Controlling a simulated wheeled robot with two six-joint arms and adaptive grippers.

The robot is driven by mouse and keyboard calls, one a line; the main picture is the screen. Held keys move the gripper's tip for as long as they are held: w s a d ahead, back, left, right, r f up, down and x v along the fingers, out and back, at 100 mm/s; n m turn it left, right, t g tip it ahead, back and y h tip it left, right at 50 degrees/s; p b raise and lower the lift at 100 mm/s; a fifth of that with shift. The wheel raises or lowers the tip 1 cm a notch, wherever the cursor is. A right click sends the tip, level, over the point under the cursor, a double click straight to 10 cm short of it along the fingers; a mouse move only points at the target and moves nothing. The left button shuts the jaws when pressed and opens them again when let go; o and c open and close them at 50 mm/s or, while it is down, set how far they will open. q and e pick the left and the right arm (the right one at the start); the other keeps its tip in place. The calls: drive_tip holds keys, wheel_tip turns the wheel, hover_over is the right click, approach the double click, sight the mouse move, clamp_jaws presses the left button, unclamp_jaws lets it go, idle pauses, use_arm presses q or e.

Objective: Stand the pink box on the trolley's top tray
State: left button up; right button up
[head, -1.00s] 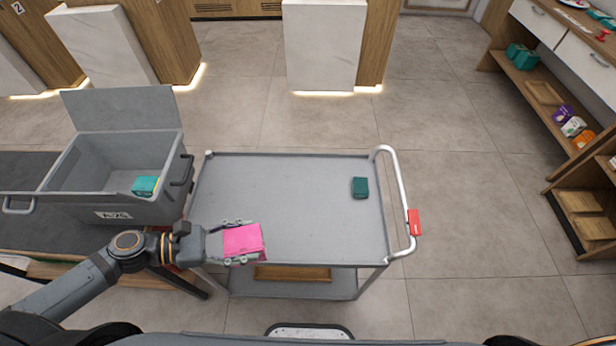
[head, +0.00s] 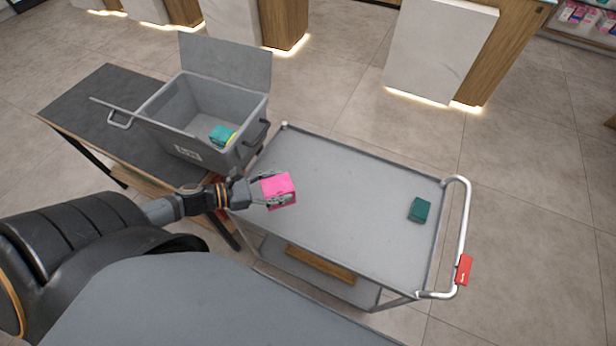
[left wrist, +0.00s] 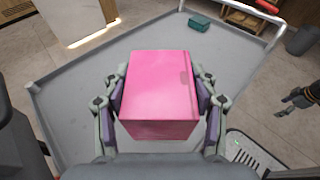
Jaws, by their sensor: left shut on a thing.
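The pink box (head: 283,187) is held in my left gripper (head: 275,188), over the left part of the trolley's grey top tray (head: 345,205). In the left wrist view the pink box (left wrist: 158,85) sits between the two fingers of my left gripper (left wrist: 160,98), which press on its sides. I cannot tell how much gap there is between the box's underside and the tray. My right gripper (left wrist: 302,96) shows small and dark at the right edge of the left wrist view; its jaws are too small to judge.
A dark green box (head: 420,209) stands on the tray's right part, near the handle (head: 463,225) with its red tag. A grey open crate (head: 245,155) holding a teal box (head: 221,133) stands on a dark table left of the trolley. The tray's middle is clear.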

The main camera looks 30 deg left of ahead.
use_arm(q)
drive_tip(key=w+f+b, duration=0.6)
drive_tip(key=w, duration=0.1)
drive_tip(key=w+f+b, duration=0.2)
drive_tip(key=w+b, duration=0.1)
drive_tip(key=w, duration=0.1)
drive_tip(key=shift+w+a+f, duration=0.1)
drive_tip(key=shift+a+f, duration=0.15)
drive_tip(key=shift+f, duration=1.75)
use_arm(e)
wheel_tip(320, 180, down, 12)
drive_tip(key=s, duration=0.1)
drive_tip(key=shift+s+d, duration=0.2)
use_arm(q)
drive_tip(key=shift+f+b, duration=0.15)
drive_tip(key=shift+b, duration=0.2)
drive_tip(key=o, duration=1.2)
